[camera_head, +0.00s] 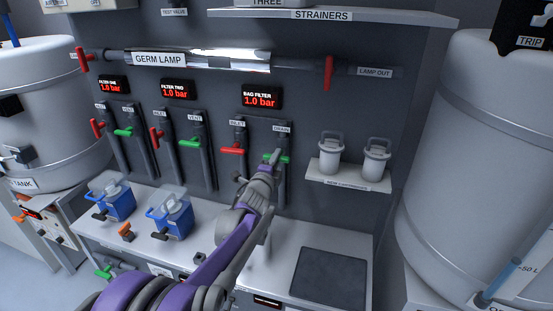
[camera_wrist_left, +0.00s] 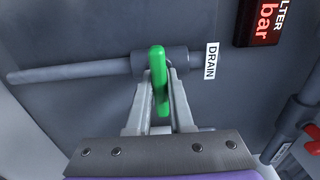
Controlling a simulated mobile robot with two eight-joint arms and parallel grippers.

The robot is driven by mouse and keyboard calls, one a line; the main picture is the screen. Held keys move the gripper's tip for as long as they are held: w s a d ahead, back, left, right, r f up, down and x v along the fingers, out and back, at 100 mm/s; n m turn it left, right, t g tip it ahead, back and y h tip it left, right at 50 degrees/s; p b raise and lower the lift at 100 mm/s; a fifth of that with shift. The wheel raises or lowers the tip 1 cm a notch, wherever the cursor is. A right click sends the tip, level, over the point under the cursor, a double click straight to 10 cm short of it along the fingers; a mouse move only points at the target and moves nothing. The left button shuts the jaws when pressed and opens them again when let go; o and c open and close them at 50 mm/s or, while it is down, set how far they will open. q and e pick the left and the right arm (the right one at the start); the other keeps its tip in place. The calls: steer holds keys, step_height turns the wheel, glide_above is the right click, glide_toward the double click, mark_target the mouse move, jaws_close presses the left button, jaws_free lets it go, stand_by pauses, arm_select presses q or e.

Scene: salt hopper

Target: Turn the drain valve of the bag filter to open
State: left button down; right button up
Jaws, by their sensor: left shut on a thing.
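The drain valve of the bag filter has a green handle (camera_head: 285,159) on a grey vertical pipe under the DRAIN label (camera_head: 282,128). My left gripper (camera_head: 272,165) reaches it from below and is shut on the handle. In the left wrist view the green handle (camera_wrist_left: 159,82) stands between the two fingers of my left gripper (camera_wrist_left: 159,88), crosswise to its pipe (camera_wrist_left: 80,72). The bag filter display (camera_head: 261,96) reads 1.0 bar. My right gripper is not in view.
The red inlet handle (camera_head: 232,151) sits just left of the drain valve. A small shelf (camera_head: 345,178) with two white cartridges is to its right. Two blue filter housings (camera_head: 172,219) stand on the counter (camera_head: 340,243). A dark square plate (camera_head: 328,278) lies at front right.

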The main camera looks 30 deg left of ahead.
arm_select(q)
steer(key=shift+n, duration=0.3)
steer(key=n, duration=0.3)
steer(key=shift+b, duration=0.35)
steer(key=n, duration=0.5)
steer(key=shift+b, duration=0.35)
steer(key=n, duration=0.4)
steer(key=shift+n+b, duration=0.45)
steer(key=shift+n, duration=2.05)
steer(key=c, duration=0.8)
jaws_free()
